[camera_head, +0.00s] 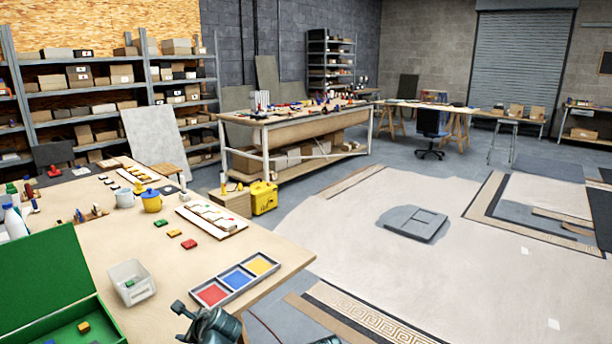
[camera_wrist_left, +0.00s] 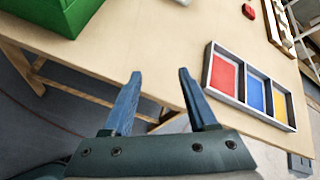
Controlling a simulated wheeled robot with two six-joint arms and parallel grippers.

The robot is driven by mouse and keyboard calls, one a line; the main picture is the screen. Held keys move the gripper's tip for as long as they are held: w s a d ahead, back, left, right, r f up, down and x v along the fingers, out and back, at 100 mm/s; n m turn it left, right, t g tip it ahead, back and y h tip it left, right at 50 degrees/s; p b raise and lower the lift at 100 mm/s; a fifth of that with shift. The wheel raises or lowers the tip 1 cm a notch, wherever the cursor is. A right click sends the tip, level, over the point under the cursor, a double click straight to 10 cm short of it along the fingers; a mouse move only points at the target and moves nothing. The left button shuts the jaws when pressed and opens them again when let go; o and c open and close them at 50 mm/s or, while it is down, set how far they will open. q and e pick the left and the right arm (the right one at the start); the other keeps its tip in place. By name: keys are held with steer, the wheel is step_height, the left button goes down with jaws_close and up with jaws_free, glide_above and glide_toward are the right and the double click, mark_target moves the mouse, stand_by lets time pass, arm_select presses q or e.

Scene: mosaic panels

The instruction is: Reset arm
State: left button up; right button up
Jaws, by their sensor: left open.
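My left gripper (camera_head: 178,322) is at the bottom edge of the head view, by the table's front edge. In the left wrist view its two blue fingers (camera_wrist_left: 160,73) are spread apart with nothing between them. The gripper is close to the near side of a grey tray (camera_head: 219,283) with red, blue and yellow compartments, not touching it. The tray also shows at the right in the wrist view (camera_wrist_left: 240,101). My right gripper's fingers do not show.
The wooden table (camera_head: 165,271) holds a green open box (camera_head: 48,283), a clear bin (camera_head: 131,283) with a green piece, loose red, yellow and green tiles, a white panel (camera_head: 211,219), a yellow pot (camera_head: 151,202) and a white mug (camera_head: 125,198). Open floor lies to the right.

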arm_select(q)
steer(key=s+d+f+n+g+h+p, duration=0.1)
steer(key=s+d+f+n+g+h, duration=0.2)
steer(key=s+d+n, duration=0.5)
steer(key=s+d+f+n+g+h+p, duration=0.1)
steer(key=s+d+f+n+g+h, duration=0.2)
steer(key=s+d+n, duration=0.5)
steer(key=s+d+g+h, duration=0.1)
steer(key=s+d, duration=0.1)
steer(key=d, duration=0.7)
steer(key=shift+s+f, duration=0.2)
steer(key=shift+f, duration=0.05)
